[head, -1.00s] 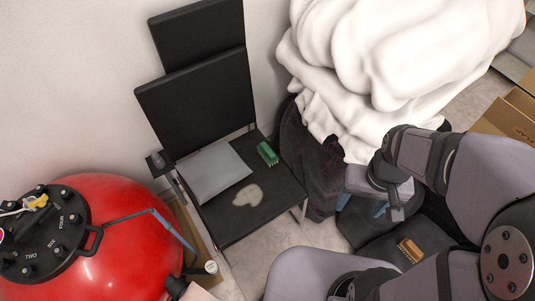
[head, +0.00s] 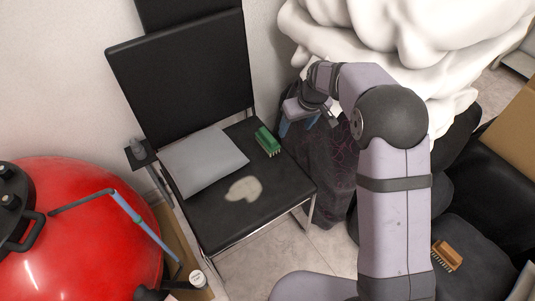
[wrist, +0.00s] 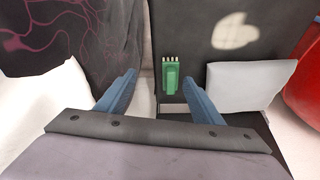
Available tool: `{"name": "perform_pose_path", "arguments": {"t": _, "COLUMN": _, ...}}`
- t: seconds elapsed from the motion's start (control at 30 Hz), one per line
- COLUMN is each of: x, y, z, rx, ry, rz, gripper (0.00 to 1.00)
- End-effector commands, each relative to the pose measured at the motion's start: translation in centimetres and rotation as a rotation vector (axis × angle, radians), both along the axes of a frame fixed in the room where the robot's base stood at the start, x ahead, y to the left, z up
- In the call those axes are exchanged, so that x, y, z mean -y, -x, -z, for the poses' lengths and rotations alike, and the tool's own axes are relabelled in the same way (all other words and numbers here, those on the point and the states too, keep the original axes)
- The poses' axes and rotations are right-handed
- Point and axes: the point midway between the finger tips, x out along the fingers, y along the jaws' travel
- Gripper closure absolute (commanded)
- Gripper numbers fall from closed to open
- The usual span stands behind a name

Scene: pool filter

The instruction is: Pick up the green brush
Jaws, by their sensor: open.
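The green brush (head: 267,142) lies on the black chair seat (head: 290,192), near the back right of the seat, to the right of a grey cushion. It also shows in the wrist view (wrist: 171,76), between my two blue fingers and farther off, with its pale bristles toward the top. My gripper (head: 308,127) is open and empty. In the head view it is to the right of the brush, beside the chair and apart from it. In the wrist view the fingertips (wrist: 186,88) have a wide gap.
A grey cushion (head: 203,161) and a pale patch (head: 244,189) are on the seat. The chair backrest (head: 185,75) rises behind. White bedding (head: 410,35) and dark patterned cloth (head: 325,180) are at the right. A brown brush (head: 447,256) lies lower right, and a red tank (head: 80,240) stands left.

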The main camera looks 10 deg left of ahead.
Motion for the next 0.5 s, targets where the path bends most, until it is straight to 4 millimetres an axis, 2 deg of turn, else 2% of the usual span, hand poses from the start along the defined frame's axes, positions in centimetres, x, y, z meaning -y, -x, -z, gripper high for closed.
{"name": "perform_pose_path", "arguments": {"t": 0.03, "x": -1.6, "y": -0.9, "z": 3.4, "rx": 0.013, "ry": -0.006, "rz": -0.034, "gripper": 0.39}}
{"name": "perform_pose_path", "arguments": {"t": 0.2, "x": -5.6, "y": -3.3, "z": 7.7, "rx": 0.058, "ry": -0.026, "rz": -0.121, "gripper": 0.39}}
{"name": "perform_pose_path", "arguments": {"t": 0.33, "x": -7.5, "y": -4.1, "z": 9.5, "rx": 0.080, "ry": -0.034, "rz": -0.162, "gripper": 0.39}}
{"name": "perform_pose_path", "arguments": {"t": 0.5, "x": -8.5, "y": -4.5, "z": 10.2, "rx": 0.092, "ry": -0.040, "rz": -0.182, "gripper": 0.39}}
